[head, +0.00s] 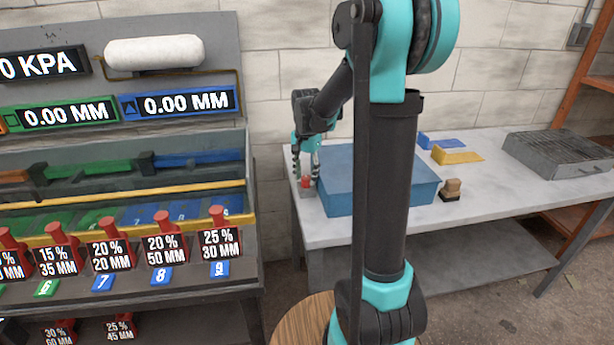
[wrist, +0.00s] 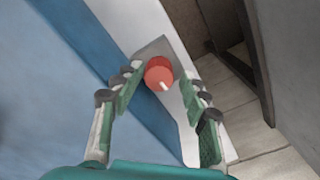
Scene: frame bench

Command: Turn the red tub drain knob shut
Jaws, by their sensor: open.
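The red tub drain knob (wrist: 158,76) is a round red cap with a small pale mark on its lower right side. In the wrist view it sits between the fingertips of my gripper (wrist: 164,82), which are open with a gap on both sides. In the head view the red knob (head: 306,182) shows small, low beside the left end of the blue tub (head: 372,182). My gripper (head: 306,170) points down over it there, and its fingers partly hide the knob. A grey bracket (wrist: 158,48) shows behind the knob in the wrist view.
The tub stands on a grey table (head: 480,190). A small brown block (head: 452,189), blue and yellow brackets (head: 458,155) and a grey grated box (head: 560,152) lie to its right. A display bench (head: 130,220) with red weights stands at the left, apart from the table.

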